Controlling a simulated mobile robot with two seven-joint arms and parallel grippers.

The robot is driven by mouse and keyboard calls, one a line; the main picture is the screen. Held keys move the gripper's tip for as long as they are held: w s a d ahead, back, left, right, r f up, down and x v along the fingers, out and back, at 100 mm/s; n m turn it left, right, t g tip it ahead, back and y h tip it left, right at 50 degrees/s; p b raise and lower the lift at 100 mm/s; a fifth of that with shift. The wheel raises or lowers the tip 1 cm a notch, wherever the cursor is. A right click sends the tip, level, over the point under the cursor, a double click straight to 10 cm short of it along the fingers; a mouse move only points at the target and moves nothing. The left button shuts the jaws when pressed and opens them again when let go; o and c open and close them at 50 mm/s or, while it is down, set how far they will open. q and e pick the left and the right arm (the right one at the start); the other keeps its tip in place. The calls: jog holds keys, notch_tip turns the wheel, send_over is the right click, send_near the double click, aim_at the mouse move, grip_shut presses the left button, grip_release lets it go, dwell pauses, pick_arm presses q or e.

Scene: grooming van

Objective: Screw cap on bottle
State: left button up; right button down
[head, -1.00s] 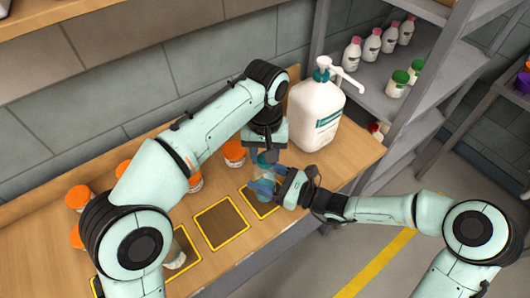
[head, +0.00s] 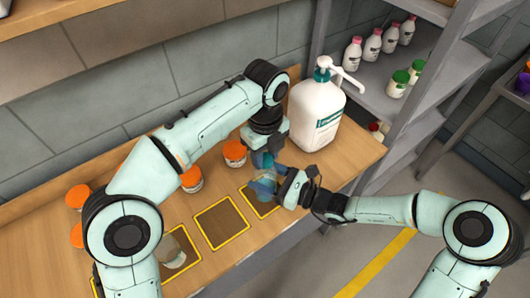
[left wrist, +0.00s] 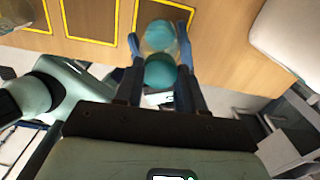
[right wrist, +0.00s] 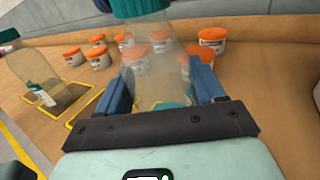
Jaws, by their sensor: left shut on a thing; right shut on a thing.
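A clear bottle (right wrist: 150,65) stands upright, with a teal band showing low on it. My right gripper (right wrist: 162,85) is shut around its body from the side. It also shows over the far-right marked square in the head view (head: 263,186). A teal cap (right wrist: 140,8) is at the bottle's mouth, in line with it. I cannot tell whether it is threaded on. My left gripper (left wrist: 160,45) comes from above and is shut on the cap, and it also shows in the head view (head: 262,148). The left wrist view shows two teal rounds between the fingers.
A second clear bottle (right wrist: 35,75) stands on the left marked square. The middle square (head: 221,222) is empty. Several orange-lidded jars (head: 235,152) stand behind. A large white pump bottle (head: 318,112) is close on the right. A grey shelf (head: 375,100) holds small bottles.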

pick_arm(q)
jog(key=m, duration=0.9)
jog(key=o, duration=1.1)
jog(key=shift+r, duration=3.75)
pick_arm(e)
jog(key=shift+c, duration=0.2)
grip_release()
jog(key=v, duration=1.3)
jog(key=shift+d, duration=0.15)
